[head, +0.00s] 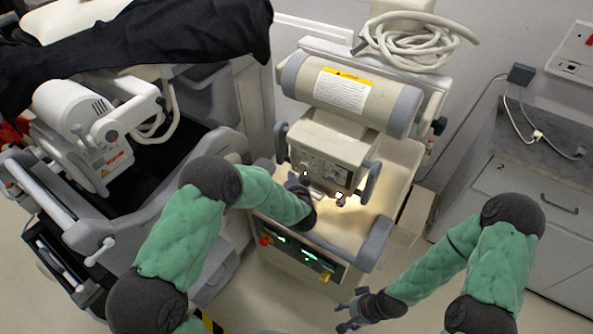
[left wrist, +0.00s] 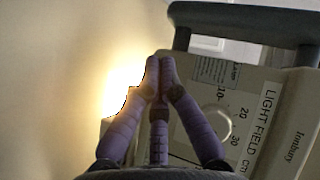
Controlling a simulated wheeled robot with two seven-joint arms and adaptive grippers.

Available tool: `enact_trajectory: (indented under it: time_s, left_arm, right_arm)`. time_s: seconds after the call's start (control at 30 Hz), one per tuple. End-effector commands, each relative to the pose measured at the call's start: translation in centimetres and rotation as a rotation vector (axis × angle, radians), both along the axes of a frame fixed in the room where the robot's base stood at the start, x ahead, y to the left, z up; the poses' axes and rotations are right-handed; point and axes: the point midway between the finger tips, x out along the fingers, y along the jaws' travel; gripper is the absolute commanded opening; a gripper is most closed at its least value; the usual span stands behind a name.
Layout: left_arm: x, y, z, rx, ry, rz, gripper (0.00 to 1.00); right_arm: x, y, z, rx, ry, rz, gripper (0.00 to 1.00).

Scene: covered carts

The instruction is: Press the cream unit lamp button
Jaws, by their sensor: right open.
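The cream unit (head: 324,153) is a boxy head with a control panel, under a cream cylinder with a warning label. In the left wrist view its panel (left wrist: 190,120) shows a dial, a scale and the words "LIGHT FIELD cm". My left gripper (head: 297,180) is just in front of the unit's lower left part. In the left wrist view its purple fingers (left wrist: 164,62) are brought together with nothing between them, over the panel's edge; contact cannot be told. I cannot make out the lamp button; the fingers hide part of the panel. My right gripper (head: 348,314) is open and empty, low at the right.
The unit's cart (head: 375,205) has a lit top and a front strip (head: 300,255) with a red knob and green displays. A grey cabinet (head: 540,190) stands at right. Coiled cable (head: 415,40) lies behind.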

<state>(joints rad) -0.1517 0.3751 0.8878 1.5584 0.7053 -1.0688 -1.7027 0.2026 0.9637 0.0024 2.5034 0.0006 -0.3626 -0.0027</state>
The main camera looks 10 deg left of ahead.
Motion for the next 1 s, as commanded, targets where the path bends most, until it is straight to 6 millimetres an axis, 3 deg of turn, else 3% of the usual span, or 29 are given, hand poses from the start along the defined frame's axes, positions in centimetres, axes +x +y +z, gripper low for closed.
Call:
enact_trajectory:
  time_s: [0.17, 0.7, 1.0]
  left_arm:
    - [-0.3, 0.1, 0.0, 0.0, 0.001, -0.001, 0.0]
    - [-4.3, 1.6, 0.0, 0.0, 0.001, 0.0, 0.0]
    - [-4.7, 1.7, 0.0, 0.0, 0.0, 0.0, 0.0]
  right_arm:
    - [0.0, 0.0, 0.1, 0.0, 0.0, 0.0, 0.56]
    - [0.0, 0.0, 1.6, 0.0, 0.0, 0.0, 0.56]
    - [0.0, 0.0, 1.6, 0.0, 0.0, 0.0, 0.56]
